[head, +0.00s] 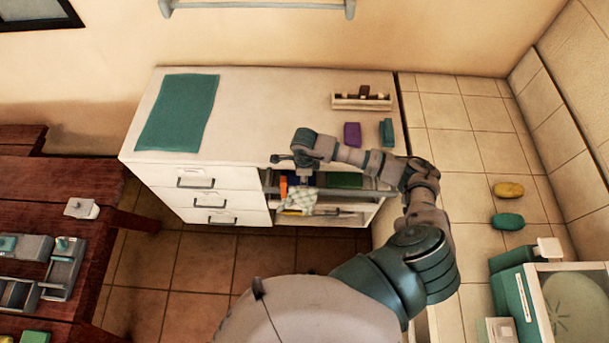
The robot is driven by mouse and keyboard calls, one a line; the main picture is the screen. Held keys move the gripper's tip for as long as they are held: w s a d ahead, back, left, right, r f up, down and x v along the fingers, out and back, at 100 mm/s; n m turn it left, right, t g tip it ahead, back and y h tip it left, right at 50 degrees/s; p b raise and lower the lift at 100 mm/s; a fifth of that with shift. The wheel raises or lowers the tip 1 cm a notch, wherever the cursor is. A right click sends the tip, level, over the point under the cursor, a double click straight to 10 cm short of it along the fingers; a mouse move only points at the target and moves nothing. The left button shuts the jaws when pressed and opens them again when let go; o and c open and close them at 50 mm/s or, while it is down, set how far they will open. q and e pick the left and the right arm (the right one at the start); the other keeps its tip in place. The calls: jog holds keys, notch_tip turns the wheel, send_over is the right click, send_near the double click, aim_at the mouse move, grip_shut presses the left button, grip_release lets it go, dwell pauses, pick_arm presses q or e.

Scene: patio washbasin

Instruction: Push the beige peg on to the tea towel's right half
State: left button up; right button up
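A plain teal cloth (178,112), which looks like the tea towel, lies flat on the left part of the white cabinet top (260,105). Its right half is bare. I cannot make out a beige peg; it may be too small, pale against the top, or hidden by my arm. My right gripper (292,160) is over the cabinet's front edge, right of the cloth and apart from it. Its fingers are too small and dark to tell whether they are open. My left gripper is not in view.
A small rack (361,101), a purple block (352,134) and a teal block (386,132) stand on the cabinet's right. An open shelf below holds a checked cloth (299,200) and other items. The top between cloth and rack looks clear.

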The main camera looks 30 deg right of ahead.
jog(key=shift+d+f, duration=0.2)
jog(key=shift+f, duration=0.2)
jog(key=shift+d+f+b, duration=0.7)
jog(key=shift+d+f, duration=0.3)
jog(key=shift+f, duration=0.4)
jog(key=shift+a+f+b, duration=0.35)
jog(key=shift+a+b, duration=0.1)
jog(key=shift+a+f+b, duration=0.3)
jog(key=shift+a+f, duration=0.1)
jog(key=shift+f+b, duration=0.3)
jog(key=shift+f, duration=0.15)
jog(key=shift+d+f+b, duration=0.4)
jog(key=shift+f, duration=0.1)
jog(key=shift+d+f, duration=0.15)
jog(key=shift+f, duration=0.15)
jog(key=shift+d+f+b, duration=0.15)
jog(key=shift+f+b, duration=0.25)
jog(key=shift+b, duration=0.1)
jog(key=shift+f, duration=0.1)
jog(key=shift+a, duration=0.55)
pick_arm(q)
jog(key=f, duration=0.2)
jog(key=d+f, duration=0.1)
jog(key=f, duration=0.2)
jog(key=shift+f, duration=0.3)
